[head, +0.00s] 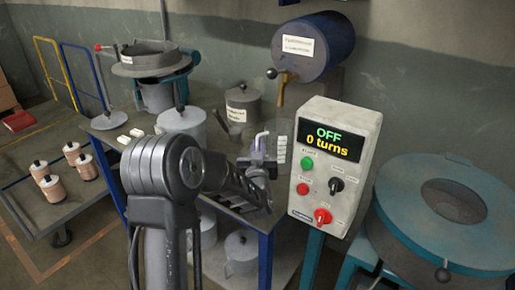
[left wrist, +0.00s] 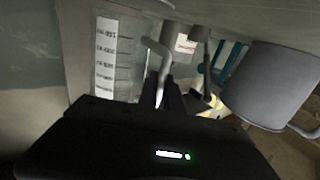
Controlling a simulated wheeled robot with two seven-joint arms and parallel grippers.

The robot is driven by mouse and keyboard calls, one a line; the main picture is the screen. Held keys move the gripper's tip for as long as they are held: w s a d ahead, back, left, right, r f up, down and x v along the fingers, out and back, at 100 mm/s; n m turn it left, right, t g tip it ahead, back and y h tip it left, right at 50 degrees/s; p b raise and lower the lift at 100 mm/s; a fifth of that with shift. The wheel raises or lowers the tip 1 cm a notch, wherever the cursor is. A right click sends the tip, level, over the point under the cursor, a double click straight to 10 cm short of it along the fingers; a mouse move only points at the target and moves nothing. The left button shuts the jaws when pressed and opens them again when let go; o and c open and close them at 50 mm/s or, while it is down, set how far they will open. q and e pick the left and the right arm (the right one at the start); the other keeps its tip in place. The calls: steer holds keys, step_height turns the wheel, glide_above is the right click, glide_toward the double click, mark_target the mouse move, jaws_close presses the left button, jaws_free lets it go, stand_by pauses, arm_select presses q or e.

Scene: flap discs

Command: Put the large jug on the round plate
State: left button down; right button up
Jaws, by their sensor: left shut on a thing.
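My left gripper (head: 262,165) is shut on the handle of a clear jug (head: 284,138), beside the control box. The jug bears a white strip of graduation marks, which shows large in the left wrist view (left wrist: 107,55). The bent pale handle (left wrist: 155,50) stands between the fingers in that view. I cannot tell whether the jug's base touches the bench. A flat round grey disc (head: 105,122) lies at the bench's left end and may be the round plate. My right gripper is not in view.
A lidded grey pot (head: 182,125) and a labelled canister (head: 243,105) stand on the bench. A blue drum with a tap (head: 315,48) is behind. The control box (head: 335,170) reads OFF, 0 turns. A teal-rimmed machine (head: 450,210) stands right, a trolley (head: 60,205) left.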

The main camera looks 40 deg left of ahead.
arm_select(q)
steer(key=shift+s+f, duration=0.1)
steer(key=shift+f, duration=0.15)
steer(key=c, duration=1.5)
jaws_free()
steer(key=shift+d+f, duration=0.1)
steer(key=shift+f, duration=0.15)
steer(key=shift+r+p, duration=0.35)
steer(key=shift+p, duration=0.05)
steer(key=shift+r+p, duration=0.35)
steer(key=shift+p, duration=0.1)
steer(key=b+v, duration=0.2)
steer(key=v, duration=0.9)
steer(key=shift+s+d+r, duration=0.2)
steer(key=shift+s, duration=0.15)
